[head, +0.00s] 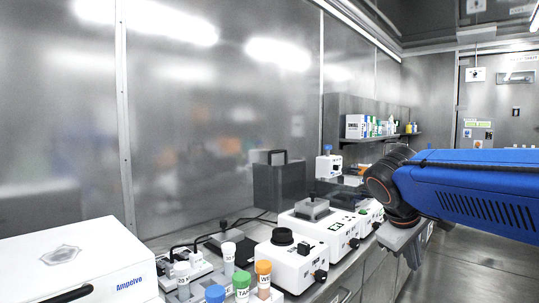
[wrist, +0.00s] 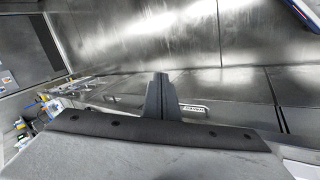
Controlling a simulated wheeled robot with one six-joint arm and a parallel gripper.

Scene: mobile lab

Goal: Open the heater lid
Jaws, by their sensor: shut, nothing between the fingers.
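The lid cannot be made out in the wrist view.
A white box labelled Ampelvo (head: 84,268) stands at the left. A rack of capped tubes (head: 243,284) and a white device with a black round top (head: 283,262) stand nearer than the lidded device. A shelf (head: 391,138) holds boxes and bottles behind. The aisle at right is clear.

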